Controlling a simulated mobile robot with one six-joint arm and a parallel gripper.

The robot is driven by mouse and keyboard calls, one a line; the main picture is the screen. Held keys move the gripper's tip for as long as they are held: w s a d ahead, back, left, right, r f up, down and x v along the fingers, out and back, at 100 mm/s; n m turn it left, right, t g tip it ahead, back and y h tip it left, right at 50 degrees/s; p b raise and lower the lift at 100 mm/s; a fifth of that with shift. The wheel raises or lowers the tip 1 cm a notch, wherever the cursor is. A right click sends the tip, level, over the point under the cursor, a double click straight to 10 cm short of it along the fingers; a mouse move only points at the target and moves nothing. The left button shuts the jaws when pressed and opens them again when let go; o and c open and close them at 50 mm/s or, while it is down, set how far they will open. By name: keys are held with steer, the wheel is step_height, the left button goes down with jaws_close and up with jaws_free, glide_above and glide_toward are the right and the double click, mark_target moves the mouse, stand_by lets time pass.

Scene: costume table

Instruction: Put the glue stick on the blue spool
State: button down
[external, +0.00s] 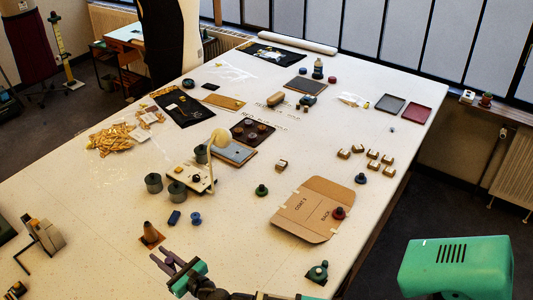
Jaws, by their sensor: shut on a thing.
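The blue spool (196,218) stands upright on the white table, left of the middle, with nothing seen on top of it. My gripper (165,261) is low in the picture, at the near side of the table, nearer the camera than the spool and a little left of it. Its fingers are shut on a small dark thing, apparently the glue stick, which is mostly hidden between them and hard to make out. I see no other clear glue stick on the table. The gripper is apart from the spool.
A dark blue block (174,217) lies just left of the spool. The table right of the spool is clear up to the cardboard (290,222).

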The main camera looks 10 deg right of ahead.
steer(key=w+a, duration=0.3)
steer(key=a, duration=0.2)
steer(key=shift+w+a+f, duration=0.25)
steer(key=shift+a+f, duration=0.05)
steer(key=shift+a, duration=0.05)
steer(key=shift+w+a+f, duration=0.2)
steer(key=shift+w+a, duration=0.05)
steer(key=shift+a, duration=0.2)
steer(key=shift+w+a+f, duration=0.15)
steer(key=shift+w+a, duration=0.1)
steer(key=shift+a, duration=0.15)
steer(key=shift+d+f+p, duration=0.1)
steer(key=shift+f+p, duration=0.2)
steer(key=shift+f, duration=1)
steer(key=shift+f, duration=0.2)
steer(key=c, duration=1.5)
jaws_free()
steer(key=shift+c, duration=0.2)
